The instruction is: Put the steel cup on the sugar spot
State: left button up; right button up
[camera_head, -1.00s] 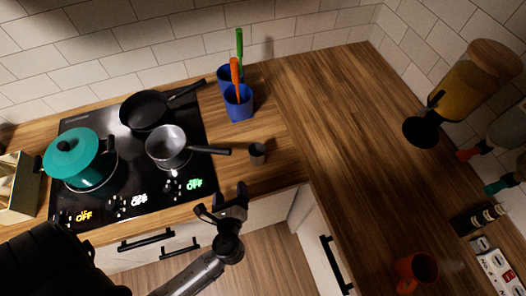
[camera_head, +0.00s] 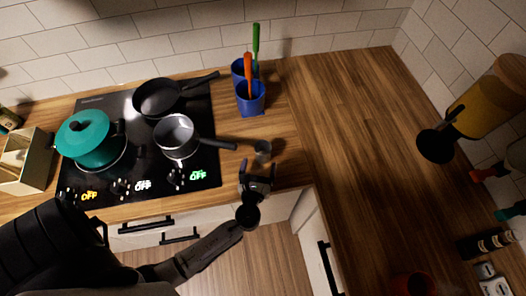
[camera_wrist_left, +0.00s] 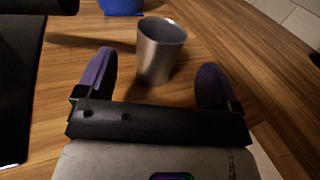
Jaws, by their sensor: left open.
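The small steel cup (camera_head: 262,151) stands upright on the wooden counter, right of the hob and near the front edge. It also shows in the left wrist view (camera_wrist_left: 158,52), just beyond and between the two finger pads. My left gripper (camera_head: 258,172) is open and empty, on the near side of the cup, with its fingers pointing at it. In the left wrist view the gripper (camera_wrist_left: 155,78) has a purple pad on each side, with bare counter between. I cannot make out a marked sugar spot. My right gripper is not in view.
A saucepan (camera_head: 176,136) on the hob has its handle reaching towards the cup. Blue utensil cups (camera_head: 250,99) stand behind the cup. A teal pot (camera_head: 88,140) and a frying pan (camera_head: 156,98) are on the hob. The right-hand counter (camera_head: 350,130) is mostly clear.

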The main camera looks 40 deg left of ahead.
aim_at(261, 156)
pick_arm(q)
jog(key=shift+p+x, duration=0.35)
jog(key=shift+x, duration=2.45)
jog(key=shift+c, duration=0.3)
jog(key=c, duration=1.1)
